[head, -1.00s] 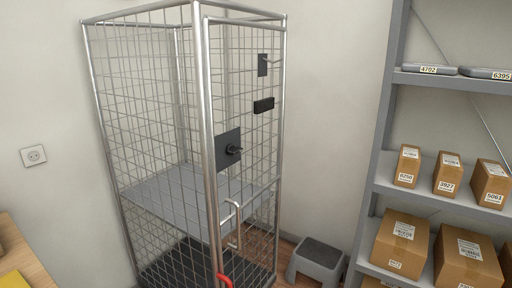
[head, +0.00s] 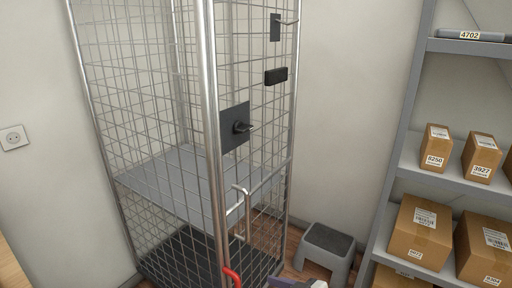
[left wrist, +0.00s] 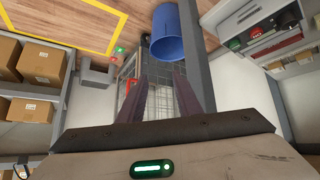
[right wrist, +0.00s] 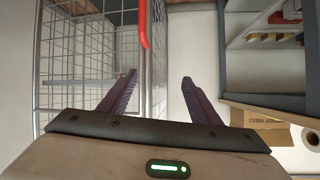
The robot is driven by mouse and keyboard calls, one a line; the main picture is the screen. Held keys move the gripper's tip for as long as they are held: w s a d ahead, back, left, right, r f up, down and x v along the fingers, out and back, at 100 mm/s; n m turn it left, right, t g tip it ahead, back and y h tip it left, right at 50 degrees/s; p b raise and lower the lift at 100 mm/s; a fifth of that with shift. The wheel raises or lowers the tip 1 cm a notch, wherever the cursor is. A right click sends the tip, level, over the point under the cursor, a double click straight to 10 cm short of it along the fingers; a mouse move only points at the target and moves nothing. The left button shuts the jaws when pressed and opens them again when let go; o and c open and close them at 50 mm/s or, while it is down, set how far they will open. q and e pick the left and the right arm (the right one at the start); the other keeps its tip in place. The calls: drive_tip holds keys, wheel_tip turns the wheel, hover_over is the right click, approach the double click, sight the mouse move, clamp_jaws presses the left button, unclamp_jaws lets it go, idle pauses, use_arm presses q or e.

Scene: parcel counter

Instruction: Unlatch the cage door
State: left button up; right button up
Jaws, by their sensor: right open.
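The wire cage (head: 150,130) stands against the wall, its door side (head: 255,170) facing right.
A grey step stool (head: 326,250) stands right of the cage. A shelf rack (head: 400,150) with cardboard boxes (head: 418,228) is at the right. The left wrist view shows a blue bin (left wrist: 167,35) and a yellow floor outline (left wrist: 75,45).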

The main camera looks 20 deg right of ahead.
drive_tip(key=w+d+r+n+t+y+b, duration=0.15)
drive_tip(key=w+d+r, duration=0.25)
drive_tip(key=w+r, duration=0.65)
drive_tip(key=n+t+y+b, duration=0.2)
drive_tip(key=y+b, duration=0.1)
drive_tip(key=b, duration=0.1)
approach(249, 129)
drive_tip(key=p+x, duration=0.2)
drive_tip(key=x, duration=0.6)
drive_tip(key=shift+a+r, duration=0.1)
drive_tip(key=shift+a, duration=0.05)
drive_tip(key=shift+w+a, duration=0.3)
drive_tip(key=shift+w, duration=0.15)
use_arm(q)
drive_tip(key=f, duration=0.3)
drive_tip(key=shift+w+d+f, duration=0.15)
drive_tip(key=shift+w+f, duration=0.1)
drive_tip(key=shift+w, duration=0.1)
use_arm(e)
drive_tip(key=c, duration=1.1)
